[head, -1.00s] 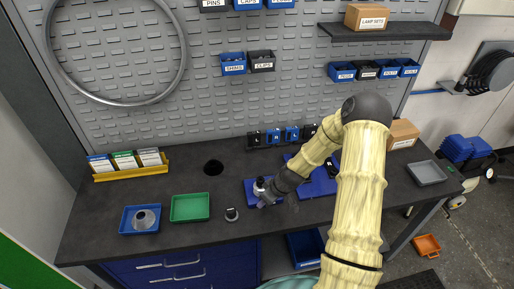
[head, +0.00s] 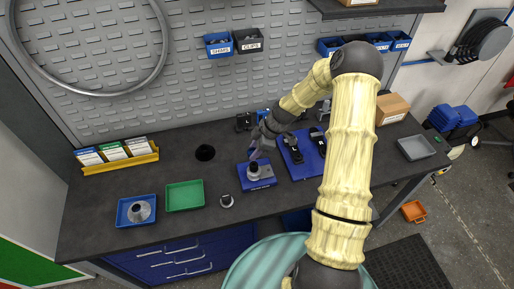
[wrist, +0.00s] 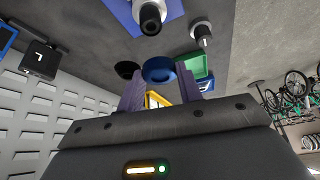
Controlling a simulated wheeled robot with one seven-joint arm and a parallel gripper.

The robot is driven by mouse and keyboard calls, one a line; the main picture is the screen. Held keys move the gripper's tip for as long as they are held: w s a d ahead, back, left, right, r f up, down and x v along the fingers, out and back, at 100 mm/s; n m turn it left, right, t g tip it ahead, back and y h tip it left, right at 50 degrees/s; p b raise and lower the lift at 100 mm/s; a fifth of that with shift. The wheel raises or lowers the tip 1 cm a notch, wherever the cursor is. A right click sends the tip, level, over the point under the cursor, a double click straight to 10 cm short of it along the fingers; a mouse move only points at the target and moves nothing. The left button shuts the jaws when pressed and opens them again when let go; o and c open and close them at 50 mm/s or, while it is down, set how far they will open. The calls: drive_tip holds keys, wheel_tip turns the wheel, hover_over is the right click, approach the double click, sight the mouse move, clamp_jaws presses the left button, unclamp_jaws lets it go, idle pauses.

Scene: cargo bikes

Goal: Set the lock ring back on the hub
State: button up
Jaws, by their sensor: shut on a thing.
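My gripper (wrist: 160,82) is shut on a dark blue lock ring (wrist: 158,69), seen between its two purple fingers in the wrist view. In the head view my gripper (head: 254,151) is just above the hub (head: 254,168), and the ring is too small to make out there. The hub is a pale, dark-topped cylinder standing on a blue block (head: 264,182). In the wrist view the hub (wrist: 149,17) is at the top edge, apart from the ring.
A green tray (head: 184,208), a blue tray (head: 120,218) holding a grey flanged part (head: 138,211), and a small dark-topped part (head: 226,201) stand to the left. A blue fixture (head: 296,170) is close on the right. A yellow rack (head: 135,162) stands at the back left.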

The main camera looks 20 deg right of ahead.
sight(252, 165)
drive_tip(key=shift+w+f, duration=0.1)
drive_tip(key=shift+f, duration=0.45)
drive_tip(key=shift+d+f+b, duration=0.15)
drive_tip(key=shift+f+b, duration=0.25)
drive_tip(key=shift+f, duration=0.1)
drive_tip(key=shift+w+f+b, duration=0.1)
drive_tip(key=shift+f+b, duration=0.25)
drive_tip(key=shift+f, duration=0.7)
drive_tip(key=shift+f+b, duration=0.85)
drive_tip(key=shift+b, duration=0.05)
drive_tip(key=shift+d, duration=0.15)
drive_tip(key=shift+f+b, duration=0.45)
drive_tip(key=shift+b, duration=0.3)
drive_tip(key=o, duration=1.1)
